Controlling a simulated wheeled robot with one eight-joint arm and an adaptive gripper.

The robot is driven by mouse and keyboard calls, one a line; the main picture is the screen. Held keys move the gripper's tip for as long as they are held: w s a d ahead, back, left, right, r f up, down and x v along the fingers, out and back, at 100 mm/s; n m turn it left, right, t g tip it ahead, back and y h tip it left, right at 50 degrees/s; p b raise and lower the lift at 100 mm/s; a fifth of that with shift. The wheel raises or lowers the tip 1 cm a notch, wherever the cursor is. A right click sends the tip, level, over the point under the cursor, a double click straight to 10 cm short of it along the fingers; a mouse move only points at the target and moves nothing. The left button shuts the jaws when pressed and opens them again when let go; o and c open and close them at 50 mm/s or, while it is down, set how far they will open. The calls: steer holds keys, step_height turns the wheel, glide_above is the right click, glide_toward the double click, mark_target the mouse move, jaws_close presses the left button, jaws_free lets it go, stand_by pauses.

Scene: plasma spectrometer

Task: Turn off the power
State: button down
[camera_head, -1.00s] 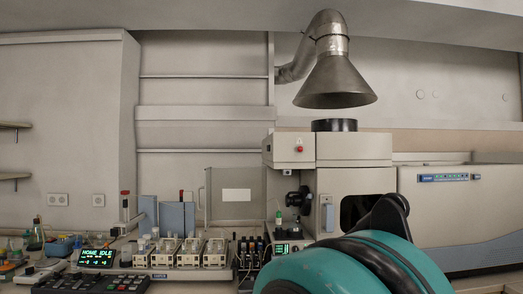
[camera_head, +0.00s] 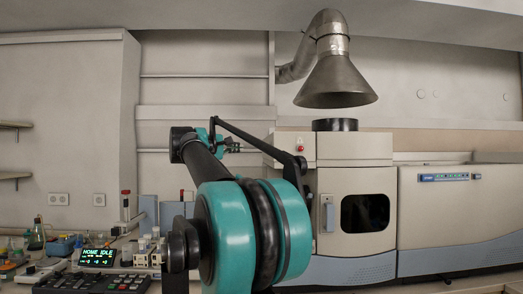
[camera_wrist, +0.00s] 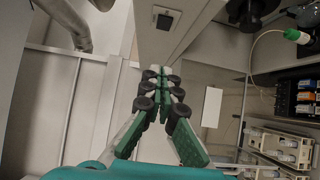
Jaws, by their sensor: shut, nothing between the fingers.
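A small dark square switch (camera_wrist: 164,21) sits on a beige cabinet panel (camera_wrist: 190,40) at the top of the wrist view. It is probably the power switch, but its setting is too small to read. My gripper (camera_wrist: 163,73) is shut and empty, with its green fingertips together just below the switch in that view and apart from it. In the head view my gripper (camera_head: 237,147) points right toward the left end of the beige spectrometer (camera_head: 353,148). A red button (camera_head: 300,148) is on the spectrometer's front. The dark switch cannot be seen in the head view.
A metal exhaust hood (camera_head: 335,80) hangs above the spectrometer. A lit display (camera_head: 97,257) reading "HOME IDLE" and a black keypad (camera_head: 100,283) are at the lower left. Bottle racks (camera_wrist: 280,145) lie at the wrist view's lower right. My arm hides the bench's middle.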

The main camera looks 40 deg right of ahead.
mark_target(269, 148)
steer(key=shift+r, duration=0.1)
steer(key=s+d+x, duration=0.1)
steer(key=s+x, duration=0.1)
steer(key=x, duration=1)
steer(key=shift+d, duration=0.4)
steer(key=shift+s, duration=0.1)
